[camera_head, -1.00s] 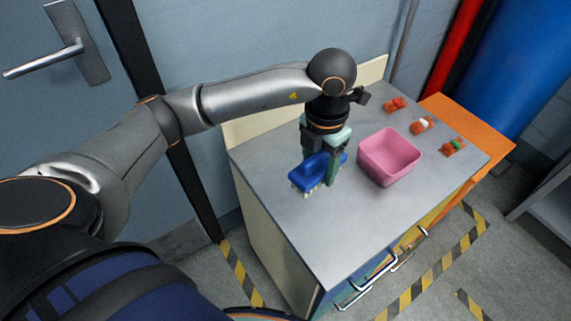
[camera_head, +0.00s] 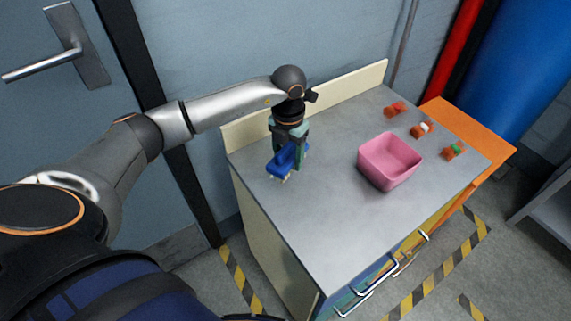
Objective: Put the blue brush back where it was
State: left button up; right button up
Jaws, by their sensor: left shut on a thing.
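The blue brush (camera_head: 281,162) is held in my left gripper (camera_head: 290,156) over the back left part of the grey cabinet top (camera_head: 310,222). The gripper points down and is shut on the brush. Pale bristles show at the brush's lower front end. I cannot tell whether the brush touches the surface. My right gripper is not in view.
A pink open bin (camera_head: 390,162) stands on the cabinet top to the right of the brush. Several small orange pieces (camera_head: 421,130) lie near the back right edge. A cream backboard (camera_head: 340,99) runs along the back. The front of the top is clear.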

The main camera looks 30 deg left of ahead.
aim_at(285, 165)
pick_arm(q)
jog(key=shift+w+a+f, duration=0.2)
jog(key=shift+a+f, duration=0.1)
jog(key=shift+f, duration=0.15)
jog(key=shift+w+a+f, duration=0.1)
jog(key=shift+a+f, duration=0.05)
jog(key=shift+f, duration=0.8)
jog(key=shift+a+f, duration=0.15)
jog(key=shift+f, duration=0.75)
jog(key=shift+f, duration=0.2)
jog(key=o, duration=1.3)
notch_tip(285, 165, up, 12)
jog(key=shift+r, duration=0.2)
